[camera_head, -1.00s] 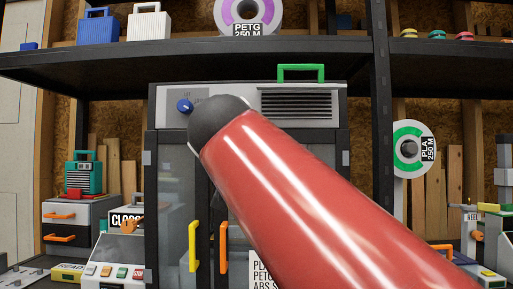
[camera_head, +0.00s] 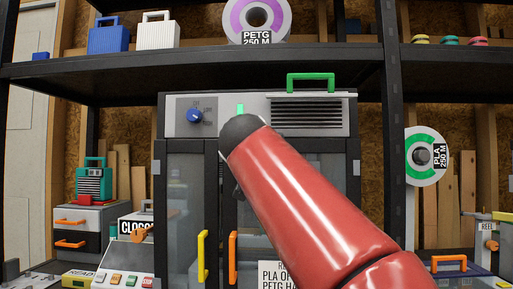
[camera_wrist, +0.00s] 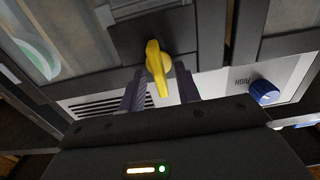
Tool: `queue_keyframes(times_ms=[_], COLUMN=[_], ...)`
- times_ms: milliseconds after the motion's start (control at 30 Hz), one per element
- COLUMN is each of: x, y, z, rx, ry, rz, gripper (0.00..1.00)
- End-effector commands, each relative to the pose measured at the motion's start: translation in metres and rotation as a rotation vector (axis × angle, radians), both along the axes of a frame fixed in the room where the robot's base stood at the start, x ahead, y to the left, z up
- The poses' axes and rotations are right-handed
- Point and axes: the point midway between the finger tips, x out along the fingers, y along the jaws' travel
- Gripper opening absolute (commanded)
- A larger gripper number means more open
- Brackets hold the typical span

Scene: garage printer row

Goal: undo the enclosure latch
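The printer enclosure (camera_head: 212,215) is a dark-framed cabinet with two glazed doors, one with a yellow handle (camera_head: 202,257) and one with an orange handle (camera_head: 233,258). The yellow enclosure latch (camera_wrist: 157,66) is a small turning lever on a dark plate in the wrist view. In the head view my red arm hides the latch and most of my gripper. In the wrist view my gripper (camera_wrist: 160,72) is open, with one dark finger on each side of the latch's lever. I cannot tell whether either finger touches it.
A blue dial (camera_head: 195,116) sits on the enclosure's top panel and also shows in the wrist view (camera_wrist: 264,92). A green handle (camera_head: 311,78) stands on top. A dark shelf (camera_head: 150,63) with spools and cases runs above.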

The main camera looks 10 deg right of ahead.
Motion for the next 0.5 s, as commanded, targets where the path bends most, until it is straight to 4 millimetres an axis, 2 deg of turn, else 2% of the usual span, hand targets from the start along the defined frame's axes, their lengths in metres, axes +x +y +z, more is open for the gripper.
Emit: queue_keyframes(times_ms=[67,300,500], x=[-0.0001,-0.0002,-0.0002], y=[0.0000,0.0001,0.0002], z=[-0.0002,-0.0003,-0.0003], rx=[0.000,0.000,-0.002], ry=[0.000,0.000,0.002], rz=[0.000,0.000,0.000], gripper=[0.31,0.00,0.00])
